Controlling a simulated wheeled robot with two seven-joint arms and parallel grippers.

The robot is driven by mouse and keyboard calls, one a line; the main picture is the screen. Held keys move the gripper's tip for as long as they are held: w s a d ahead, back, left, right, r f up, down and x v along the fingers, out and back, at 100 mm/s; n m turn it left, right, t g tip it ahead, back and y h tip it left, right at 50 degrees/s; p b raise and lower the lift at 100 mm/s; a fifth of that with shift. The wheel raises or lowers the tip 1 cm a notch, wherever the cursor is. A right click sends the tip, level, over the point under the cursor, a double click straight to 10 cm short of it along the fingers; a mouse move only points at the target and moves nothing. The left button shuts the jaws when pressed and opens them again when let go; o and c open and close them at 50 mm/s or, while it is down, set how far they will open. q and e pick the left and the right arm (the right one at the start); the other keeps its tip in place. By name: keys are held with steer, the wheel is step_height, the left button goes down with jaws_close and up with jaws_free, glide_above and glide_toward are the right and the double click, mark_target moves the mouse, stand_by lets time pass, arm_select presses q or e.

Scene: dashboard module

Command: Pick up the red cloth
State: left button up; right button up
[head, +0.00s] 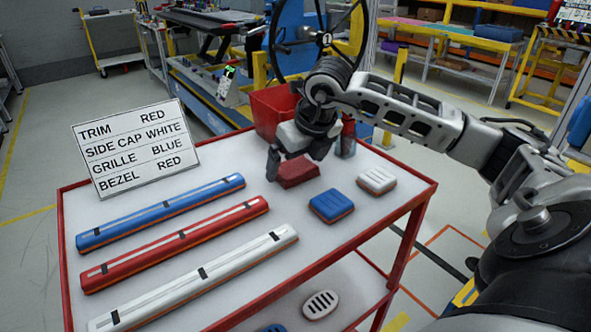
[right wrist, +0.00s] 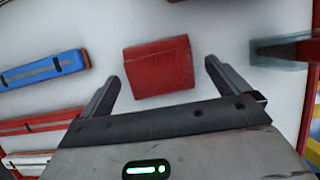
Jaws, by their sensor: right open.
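The red cloth (head: 297,173) looks like a neatly folded, block-shaped bundle lying on the white top of the red-framed cart, behind the blue pad. My right gripper (head: 309,160) is above it, pointing down, with its fingers spread to either side. In the right wrist view the red cloth (right wrist: 158,67) lies just ahead of the right gripper (right wrist: 162,78), between the lines of its two open fingers. I see no contact. My left gripper is not in view.
A blue pad (head: 331,205) and a white pad (head: 376,180) lie to the right. Blue (head: 160,211), red (head: 174,243) and white (head: 193,279) long bars lie at the left front. A sign (head: 135,147) stands at the left edge. A red bin (head: 272,110) is behind the gripper.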

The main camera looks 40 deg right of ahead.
steer(key=shift+w+f, duration=0.15)
steer(key=shift+f, duration=0.25)
steer(key=shift+c, duration=0.3)
steer(key=c, duration=0.9)
steer(key=shift+r, duration=0.15)
steer(key=shift+r, duration=0.2)
step_height(320, 180, up, 2)
steer(key=shift+r, duration=0.2)
steer(key=s+a+r, duration=0.1)
steer(key=s+r, duration=0.2)
steer(key=s, duration=0.1)
steer(key=s+a+r+b, duration=0.1)
steer(key=s+r, duration=0.2)
steer(key=s, duration=0.2)
steer(key=s+a+r+b, duration=0.1)
steer(key=s+a+r, duration=0.1)
steer(key=s+r, duration=0.2)
steer(key=shift+s, duration=0.25)
